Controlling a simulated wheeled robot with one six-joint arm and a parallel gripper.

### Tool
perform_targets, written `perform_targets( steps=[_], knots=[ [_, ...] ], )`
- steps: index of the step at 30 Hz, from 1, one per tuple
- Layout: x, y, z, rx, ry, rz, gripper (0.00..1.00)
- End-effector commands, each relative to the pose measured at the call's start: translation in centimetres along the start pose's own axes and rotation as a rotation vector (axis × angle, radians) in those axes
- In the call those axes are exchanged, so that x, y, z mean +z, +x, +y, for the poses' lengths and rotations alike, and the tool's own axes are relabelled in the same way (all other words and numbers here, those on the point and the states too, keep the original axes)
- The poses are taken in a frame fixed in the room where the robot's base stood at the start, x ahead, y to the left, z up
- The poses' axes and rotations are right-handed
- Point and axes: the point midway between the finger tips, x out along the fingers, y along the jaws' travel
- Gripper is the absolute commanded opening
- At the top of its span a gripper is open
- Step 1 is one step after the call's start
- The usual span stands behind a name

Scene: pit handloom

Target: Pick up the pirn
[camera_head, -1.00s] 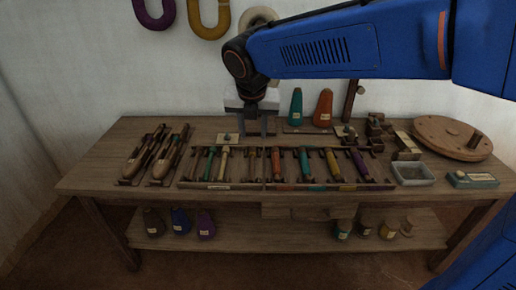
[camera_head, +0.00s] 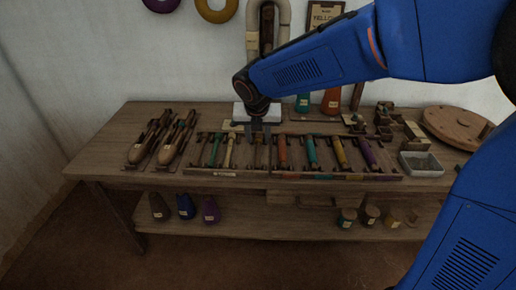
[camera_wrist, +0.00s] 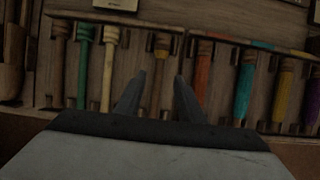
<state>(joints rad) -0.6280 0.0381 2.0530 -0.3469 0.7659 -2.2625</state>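Several pirns lie side by side in a two-part rack (camera_head: 325,177) on the table. In the head view they run from green (camera_head: 215,151) and cream (camera_head: 229,153) through brown (camera_head: 259,154) to orange (camera_head: 282,151), teal (camera_head: 311,152), yellow (camera_head: 340,152) and purple (camera_head: 367,151). My gripper (camera_head: 260,132) points down above the rack. In the wrist view its two dark fingers (camera_wrist: 158,97) are apart, one on each side of the brown pirn (camera_wrist: 157,70) in the picture. Nothing shows held between them. Their height above that pirn is hard to judge.
Two wooden shuttles (camera_head: 146,145) lie left of the rack. A grey tray (camera_head: 421,165) and a round wooden disc (camera_head: 455,127) are at the right. Orange (camera_head: 332,101) and teal cones stand behind. A shelf (camera_head: 275,218) below holds cones and small jars.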

Motion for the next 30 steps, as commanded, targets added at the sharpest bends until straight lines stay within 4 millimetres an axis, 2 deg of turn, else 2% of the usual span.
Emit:
perform_targets(
  steps=[5,15,23,27,30],
  knots=[
    [0.0,0.8,0.0,0.0,0.0,0.0,0.35],
    [0.0,5.0,0.1,-0.001,-0.001,0.001,0.35],
    [0.0,5.3,0.1,0.001,0.0,-0.001,0.35],
    [0.0,5.3,0.1,0.001,0.0,0.0,0.02],
    [0.0,5.3,0.1,0.001,0.0,0.0,0.0]
  ],
)
